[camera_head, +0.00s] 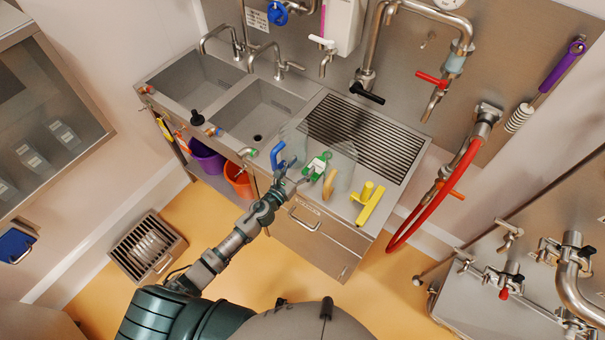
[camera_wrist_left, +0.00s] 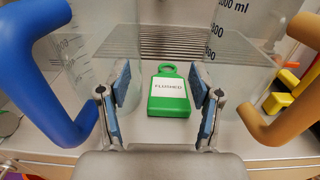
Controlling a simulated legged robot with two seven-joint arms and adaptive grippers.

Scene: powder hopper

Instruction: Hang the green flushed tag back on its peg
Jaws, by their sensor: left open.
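The green tag (camera_head: 319,163), labelled FLUSHED, sits on the steel counter beside the drainboard. In the left wrist view the tag (camera_wrist_left: 168,95) faces me, with its ring at the top. My left gripper (camera_head: 300,178) is open just in front of the tag. In the left wrist view its two blue-padded fingers (camera_wrist_left: 160,88) stand on either side of the tag, apart from it. A small hook-like fitting (camera_head: 428,40) is on the back wall; I cannot tell if it is the tag's peg. My right gripper is not in view.
Clear measuring jugs flank the gripper closely, one with a blue handle (camera_wrist_left: 48,75), one with a tan handle (camera_wrist_left: 285,105). A yellow tool (camera_head: 370,205) lies to the right. A ribbed drainboard (camera_head: 365,135) is behind. A red hose (camera_head: 430,210) hangs at the right.

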